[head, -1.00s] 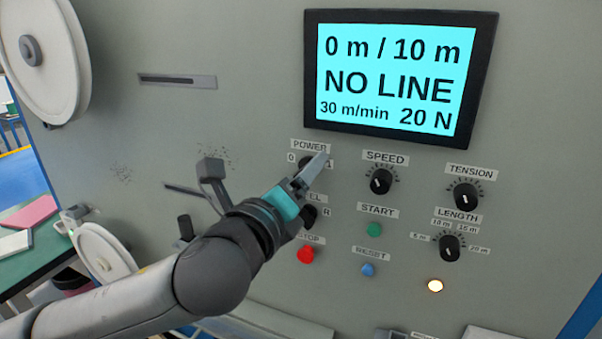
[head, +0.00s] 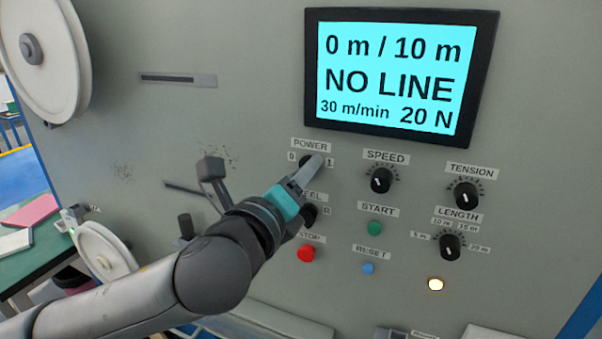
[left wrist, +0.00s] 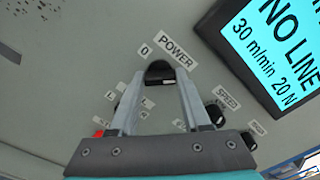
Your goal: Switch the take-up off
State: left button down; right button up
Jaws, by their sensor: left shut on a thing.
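The black POWER knob (head: 305,161) is on the grey panel below the display, between the marks 0 and 1. In the head view my left gripper (head: 315,163) covers part of it. The left wrist view shows the POWER knob (left wrist: 159,71) between the fingertips of my left gripper (left wrist: 161,80), which is shut on it. The knob's pointer is hidden, so its setting cannot be read. The lit display (head: 396,75) reads 0 m / 10 m, NO LINE, 30 m/min, 20 N. My right gripper is not in view.
Close by are the SPEED knob (head: 381,180), TENSION knob (head: 467,195), LENGTH knob (head: 449,246), green START button (head: 375,228), red STOP button (head: 306,253) and blue RESET button (head: 369,268). A lamp (head: 436,284) glows. A reel knob is partly behind my gripper.

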pick_arm(q)
jog(key=shift+n, duration=0.3)
jog(key=n+p, duration=0.8)
jog(key=n, duration=0.9)
jog(key=shift+n+p, duration=0.3)
jog(key=shift+c, duration=1.8)
grip_release()
